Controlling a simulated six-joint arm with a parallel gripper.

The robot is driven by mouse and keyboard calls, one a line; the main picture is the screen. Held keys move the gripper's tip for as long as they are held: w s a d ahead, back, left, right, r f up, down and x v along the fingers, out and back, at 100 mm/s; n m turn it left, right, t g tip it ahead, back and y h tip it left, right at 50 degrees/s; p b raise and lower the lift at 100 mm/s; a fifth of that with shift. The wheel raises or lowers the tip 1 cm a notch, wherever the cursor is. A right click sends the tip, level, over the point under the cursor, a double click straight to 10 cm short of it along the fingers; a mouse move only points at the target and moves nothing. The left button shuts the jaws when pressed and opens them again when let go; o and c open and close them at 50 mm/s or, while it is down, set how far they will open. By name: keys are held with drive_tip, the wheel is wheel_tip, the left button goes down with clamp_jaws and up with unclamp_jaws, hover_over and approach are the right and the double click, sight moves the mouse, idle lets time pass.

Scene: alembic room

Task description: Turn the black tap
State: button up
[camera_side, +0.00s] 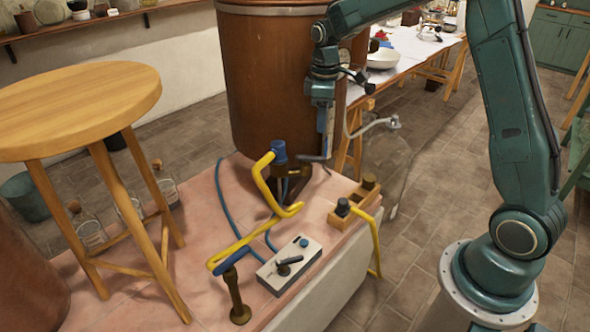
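My gripper (326,148) points down in front of the copper vessel (268,80), above the back edge of the pink tiled ledge. Its fingers appear as one narrow grey shape, so I cannot tell whether they are apart. A small dark lever (309,158) sits right at the fingertips, beside the vessel's foot; it looks like a black tap handle, and contact is unclear. A white box (290,267) on the ledge carries another black lever (289,261) and a blue knob (304,243); my gripper is well away from these.
Yellow pipes (262,185) with blue fittings rise from the ledge (190,235) close to my gripper. A wooden block (346,219) with dark-topped fittings stands at the ledge's right edge. A wooden stool (85,105) fills the left. A glass vessel (385,165) stands behind, right.

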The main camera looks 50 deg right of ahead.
drive_tip(key=shift+r, duration=1.45)
drive_tip(key=shift+a, duration=0.1)
clamp_jaws()
drive_tip(key=s+a+f+m+h, duration=0.1)
drive_tip(key=s+a+m, duration=0.1)
drive_tip(key=m, duration=0.7)
drive_tip(key=s+a+m+t+h, duration=0.1)
drive_tip(key=s+a+m, duration=0.1)
drive_tip(key=a+m, duration=0.3)
drive_tip(key=m, duration=0.4)
drive_tip(key=shift+f, duration=0.35)
